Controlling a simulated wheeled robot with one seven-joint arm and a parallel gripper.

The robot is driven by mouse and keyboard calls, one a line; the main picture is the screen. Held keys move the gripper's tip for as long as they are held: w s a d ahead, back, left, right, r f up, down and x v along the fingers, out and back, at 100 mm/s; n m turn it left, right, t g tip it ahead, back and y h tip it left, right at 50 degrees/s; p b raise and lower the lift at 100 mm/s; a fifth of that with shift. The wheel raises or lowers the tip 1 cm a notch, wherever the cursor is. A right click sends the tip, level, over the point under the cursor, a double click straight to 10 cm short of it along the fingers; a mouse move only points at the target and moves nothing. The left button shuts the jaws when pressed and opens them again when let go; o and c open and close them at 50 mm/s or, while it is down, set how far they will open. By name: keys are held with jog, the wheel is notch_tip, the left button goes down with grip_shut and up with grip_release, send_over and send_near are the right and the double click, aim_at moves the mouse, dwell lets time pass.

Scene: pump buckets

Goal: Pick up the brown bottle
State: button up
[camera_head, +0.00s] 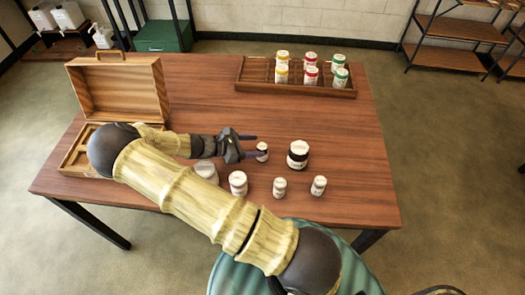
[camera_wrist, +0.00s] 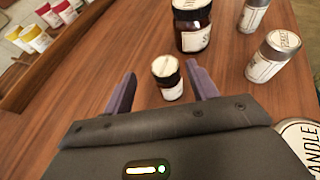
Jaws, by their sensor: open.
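A small dark brown bottle (camera_head: 262,152) with a white cap and label stands upright on the table. In the wrist view the small brown bottle (camera_wrist: 168,80) is between the tips of my gripper (camera_wrist: 160,74), with gaps on both sides. My gripper (camera_head: 254,146) is open and empty, its purple fingers pointing right. A larger dark brown jar (camera_head: 298,155) with a white lid stands just right of the small bottle. It also shows beyond the fingers in the wrist view (camera_wrist: 193,32).
Several white containers stand nearer the front, including one at the middle (camera_head: 238,183) and one at the right (camera_head: 319,186). A wooden tray (camera_head: 300,91) holds coloured-lid bottles at the back. An open wooden case (camera_head: 118,88) sits at the left. The table's right side is clear.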

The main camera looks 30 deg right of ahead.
aim_at(259, 147)
jog(key=shift+a, duration=0.15)
jog(key=shift+s, duration=0.1)
jog(key=x, duration=0.2)
jog(key=p+x, duration=0.1)
jog(key=x, duration=0.2)
jog(key=shift+s+f, duration=0.2)
jog(key=shift+s, duration=0.05)
jog(key=shift+w, duration=0.1)
jog(key=c, duration=1.1)
jog(key=shift+r, duration=0.1)
notch_tip(259, 147, up, 18)
jog(key=shift+b, duration=0.35)
